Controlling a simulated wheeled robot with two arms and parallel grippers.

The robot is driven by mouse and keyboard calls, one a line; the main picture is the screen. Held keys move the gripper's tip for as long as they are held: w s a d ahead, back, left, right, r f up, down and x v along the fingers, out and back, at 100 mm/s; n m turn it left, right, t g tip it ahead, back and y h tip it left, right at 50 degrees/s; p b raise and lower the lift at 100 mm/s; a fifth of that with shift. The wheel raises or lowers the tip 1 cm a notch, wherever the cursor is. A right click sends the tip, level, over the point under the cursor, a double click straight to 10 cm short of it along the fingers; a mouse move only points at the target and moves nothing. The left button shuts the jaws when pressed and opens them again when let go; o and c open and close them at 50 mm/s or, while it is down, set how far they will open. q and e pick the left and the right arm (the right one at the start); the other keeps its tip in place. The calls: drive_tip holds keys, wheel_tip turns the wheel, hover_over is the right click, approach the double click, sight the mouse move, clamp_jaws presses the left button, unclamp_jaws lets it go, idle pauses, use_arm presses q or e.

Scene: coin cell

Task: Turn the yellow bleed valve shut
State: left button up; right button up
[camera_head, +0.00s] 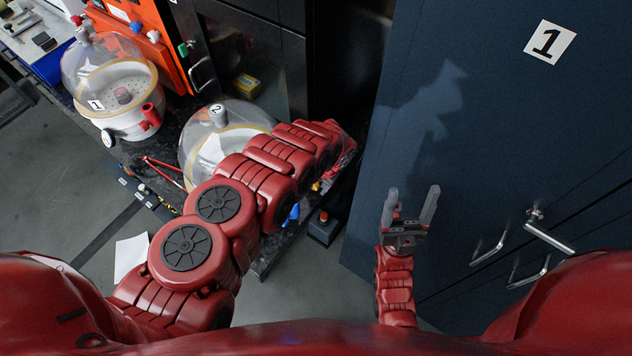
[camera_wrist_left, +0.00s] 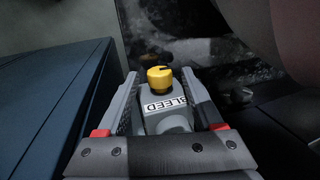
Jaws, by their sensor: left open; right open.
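The yellow bleed valve knob (camera_wrist_left: 160,76) shows in the left wrist view, on top of a grey body with a "BLEED" label (camera_wrist_left: 163,105). A dark mark is on its top. My left gripper (camera_wrist_left: 159,82) is open, with one finger on each side of the grey body and knob. Whether either finger touches the knob I cannot tell. In the head view my left gripper (camera_head: 341,152) is at the far end of the red arm, its fingertips hidden, and I cannot make out the valve there. My right gripper (camera_head: 411,205) is open and empty, in front of the blue cabinet.
The blue cabinet (camera_head: 500,130) marked 1, with metal handles (camera_head: 549,238), fills the right. Glass-domed vessels 1 (camera_head: 128,110) and 2 (camera_head: 200,145) stand on the dark bench at left. An orange unit (camera_head: 160,50) is behind them. A small red-topped box (camera_head: 324,227) sits below my left arm.

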use_arm(q)
clamp_jaws()
drive_tip(key=shift+a+f+b, duration=0.15)
drive_tip(key=shift+f+b, duration=0.15)
drive_tip(key=shift+b, duration=0.4)
drive_tip(key=shift+r+g+h+b, duration=0.25)
drive_tip(key=shift+g+h+b, duration=0.05)
drive_tip(key=shift+h, duration=0.1)
unclamp_jaws()
drive_tip(key=shift+r, duration=0.1)
